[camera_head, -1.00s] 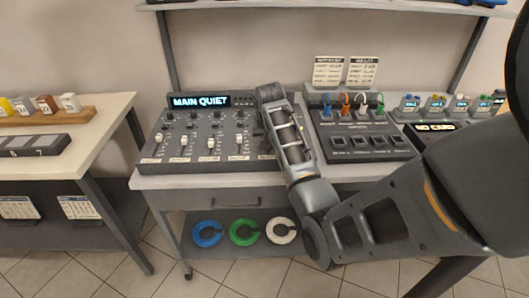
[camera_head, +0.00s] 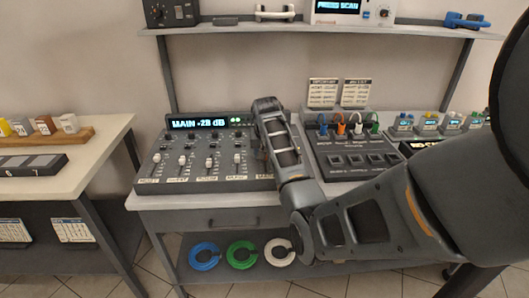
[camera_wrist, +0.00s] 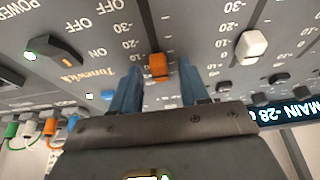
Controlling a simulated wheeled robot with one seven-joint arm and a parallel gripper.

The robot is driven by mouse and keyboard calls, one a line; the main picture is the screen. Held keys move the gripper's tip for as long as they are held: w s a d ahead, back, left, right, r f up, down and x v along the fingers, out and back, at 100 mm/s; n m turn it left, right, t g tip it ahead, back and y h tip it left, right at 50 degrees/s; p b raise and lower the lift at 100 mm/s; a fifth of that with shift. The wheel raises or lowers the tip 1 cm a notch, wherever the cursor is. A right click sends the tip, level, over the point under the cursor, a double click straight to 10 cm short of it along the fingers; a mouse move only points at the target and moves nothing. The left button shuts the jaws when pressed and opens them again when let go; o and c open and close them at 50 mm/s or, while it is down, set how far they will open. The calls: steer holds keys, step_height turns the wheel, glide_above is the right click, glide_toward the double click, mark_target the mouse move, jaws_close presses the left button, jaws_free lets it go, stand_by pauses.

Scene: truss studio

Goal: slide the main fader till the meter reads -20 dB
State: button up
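The orange fader cap (camera_wrist: 158,66), which I take to be the main fader, stands in its slot beside a dB scale in the wrist view. My gripper's two blue fingers (camera_wrist: 160,92) straddle it, one on each side, with visible gaps. The mixer console (camera_head: 205,187) lies on the table in the head view. Its display (camera_head: 198,123) reads MAIN -28 dB; the wrist view shows part of this display upside down (camera_wrist: 285,110). My forearm hides the orange cap and fingertips in the head view.
A white fader cap (camera_wrist: 251,44) is close to the orange one. A power switch (camera_wrist: 55,45) is on its other side. A black unit (camera_head: 350,160) with colored plugs stands right of the console. A shelf (camera_head: 240,29) runs above.

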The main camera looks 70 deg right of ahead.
steer(key=v, duration=0.7)
steer(key=shift+a+r, duration=0.15)
steer(key=shift+r, duration=0.2)
steer(key=shift+s, duration=0.1)
stand_by(0.7)
